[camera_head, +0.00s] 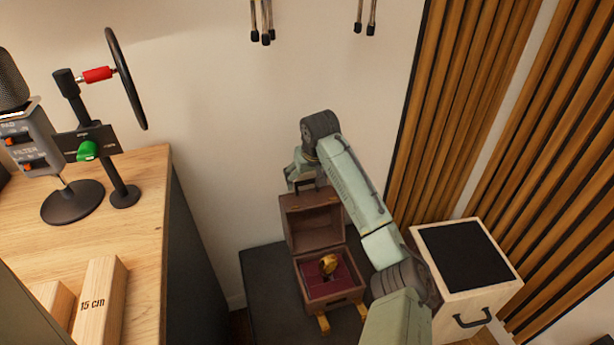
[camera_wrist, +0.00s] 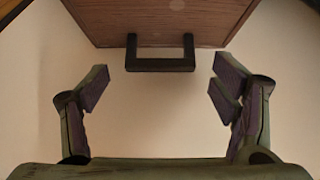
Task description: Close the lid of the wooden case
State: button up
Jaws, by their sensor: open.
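The wooden case (camera_head: 331,293) stands on a dark surface with its lid (camera_head: 309,226) raised upright at the back. Inside it a gold object lies on a dark red lining. My gripper (camera_head: 304,183) is at the top edge of the raised lid, by a dark handle. In the wrist view my gripper (camera_wrist: 160,95) is open and empty, its fingers wide apart. The lid (camera_wrist: 165,20) fills the top of that view, and its black handle (camera_wrist: 160,65) hangs between the fingers, touching neither.
A pale box with a dark top (camera_head: 465,256) stands to the right of the case. A wooden desk (camera_head: 140,235) with a microphone and stand (camera_head: 72,200) is at the left. The wall rises close behind the lid. Slatted panels (camera_head: 455,110) line the right side.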

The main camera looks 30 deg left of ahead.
jog(key=shift+w+a+f, duration=0.15)
jog(key=shift+f, duration=0.3)
jog(key=c, duration=1.7)
